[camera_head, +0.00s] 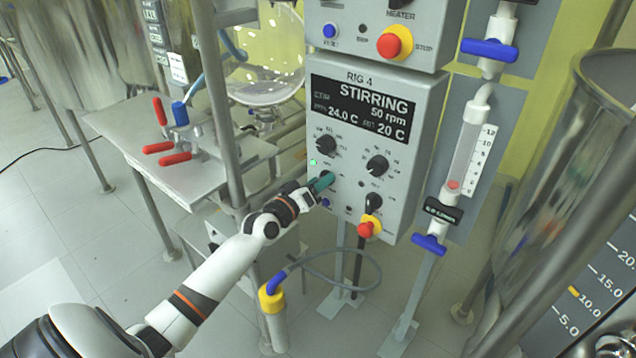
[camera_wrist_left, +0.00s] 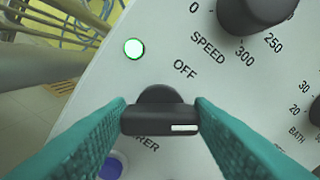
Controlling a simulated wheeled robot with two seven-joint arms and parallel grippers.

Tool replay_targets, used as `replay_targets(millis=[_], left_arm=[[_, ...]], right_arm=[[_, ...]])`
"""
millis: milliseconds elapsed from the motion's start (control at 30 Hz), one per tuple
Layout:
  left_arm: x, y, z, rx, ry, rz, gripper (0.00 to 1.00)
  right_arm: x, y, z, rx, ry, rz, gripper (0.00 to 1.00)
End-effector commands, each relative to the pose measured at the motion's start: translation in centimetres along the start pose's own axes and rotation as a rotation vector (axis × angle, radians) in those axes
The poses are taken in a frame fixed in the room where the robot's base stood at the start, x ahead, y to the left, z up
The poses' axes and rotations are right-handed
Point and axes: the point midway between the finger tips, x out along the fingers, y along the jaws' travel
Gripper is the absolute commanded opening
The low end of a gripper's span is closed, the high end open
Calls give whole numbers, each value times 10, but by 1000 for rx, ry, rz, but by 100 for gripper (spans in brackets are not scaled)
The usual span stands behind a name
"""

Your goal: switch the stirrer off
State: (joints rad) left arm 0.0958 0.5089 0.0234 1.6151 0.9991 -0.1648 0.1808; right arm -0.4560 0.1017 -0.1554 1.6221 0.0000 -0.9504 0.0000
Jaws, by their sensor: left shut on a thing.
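The control box (camera_head: 375,180) of rig 4 has a dark display (camera_head: 363,108) reading STIRRING, 50 rpm. My left gripper (camera_head: 323,182) reaches its lower left face. In the left wrist view, its teal fingers are shut on the black stirrer switch knob (camera_wrist_left: 160,115), one on each side. The knob's white mark (camera_wrist_left: 184,128) lies toward its right end, not at the OFF label (camera_wrist_left: 185,69) above it. A round green lamp (camera_wrist_left: 133,48) beside it is lit; it also shows in the head view (camera_head: 312,162). The fingers mostly hide the knob in the head view.
The speed knob (camera_head: 326,142) sits just above the gripper and another knob (camera_head: 377,165) to its right. A red-yellow stop button (camera_head: 368,228) is below right, another (camera_head: 394,42) above. A flowmeter (camera_head: 468,150) stands right; a steel post (camera_head: 222,110) stands left of the box.

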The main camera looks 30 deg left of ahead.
Motion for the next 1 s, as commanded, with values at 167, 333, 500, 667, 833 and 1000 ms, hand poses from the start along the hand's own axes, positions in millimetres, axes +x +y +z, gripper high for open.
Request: replay_targets(millis=[167,333,500,667,833,1000], left_arm=[[0,1,0,-148,1,2,24],[0,1,0,-312,1,1,24],[0,2,-1,-473,0,1,24],[0,2,-1,-614,0,1,24],[0,3,-2,-741,1,2,24],[0,3,-2,-833,1,2,24]], right_arm=[[6,0,-5,-2,3,0,36],[11,0,-6,-3,1,-1,36],[15,-1,-6,-4,1,-2,36],[18,-1,-10,-5,2,-1,36],[21,0,-16,-6,11,0,36],[25,1,-20,-6,14,2,36]])
